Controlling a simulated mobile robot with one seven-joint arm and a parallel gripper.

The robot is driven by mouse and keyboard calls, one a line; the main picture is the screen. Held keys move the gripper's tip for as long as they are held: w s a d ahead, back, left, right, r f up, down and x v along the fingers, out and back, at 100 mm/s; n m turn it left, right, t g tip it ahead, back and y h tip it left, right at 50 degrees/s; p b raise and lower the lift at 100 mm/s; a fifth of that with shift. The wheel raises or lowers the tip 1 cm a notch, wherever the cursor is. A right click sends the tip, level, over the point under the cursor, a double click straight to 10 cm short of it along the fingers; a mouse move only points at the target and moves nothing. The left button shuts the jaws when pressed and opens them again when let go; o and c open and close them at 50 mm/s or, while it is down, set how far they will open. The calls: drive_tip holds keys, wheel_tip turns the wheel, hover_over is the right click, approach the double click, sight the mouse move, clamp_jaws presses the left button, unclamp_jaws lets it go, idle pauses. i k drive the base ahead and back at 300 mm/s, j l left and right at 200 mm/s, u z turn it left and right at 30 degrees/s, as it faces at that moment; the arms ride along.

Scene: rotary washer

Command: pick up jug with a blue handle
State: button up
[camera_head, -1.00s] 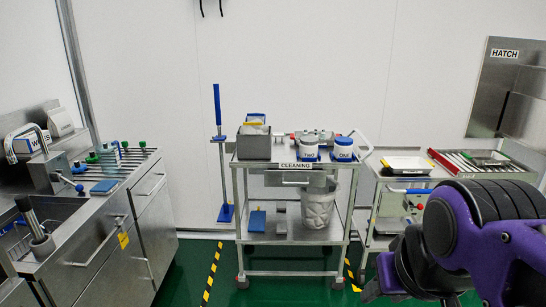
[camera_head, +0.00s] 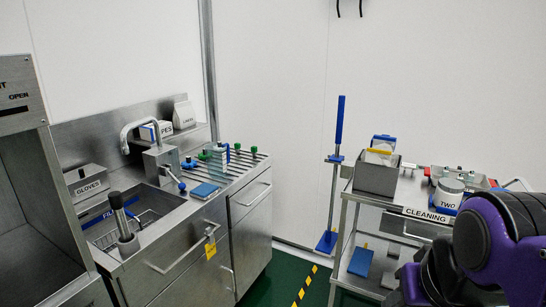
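On the ribbed drainboard right of the sink stands a small clear vessel (camera_head: 219,157) with a blue part near its right side. It may be the jug with a blue handle, but it is too small to tell for sure. Several green and blue knobs or caps stand around it. My purple and black arm fills the lower right corner, far from the drainboard. The fingers of my gripper do not show.
The cleaning cart (camera_head: 398,208) stands at right, partly behind my arm. A blue-handled squeegee (camera_head: 340,120) leans by the wall. Green floor shows between counter and cart.

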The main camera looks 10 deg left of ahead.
sight(217, 154)
drive_tip(key=i+u, duration=0.35)
drive_tip(key=u, duration=0.15)
drive_tip(key=i+u, duration=0.3)
drive_tip(key=u, duration=0.15)
drive_tip(key=i+l+u, duration=0.2)
drive_tip(key=u, duration=0.3)
drive_tip(key=i+l+u, duration=0.35)
drive_tip(key=u, duration=0.15)
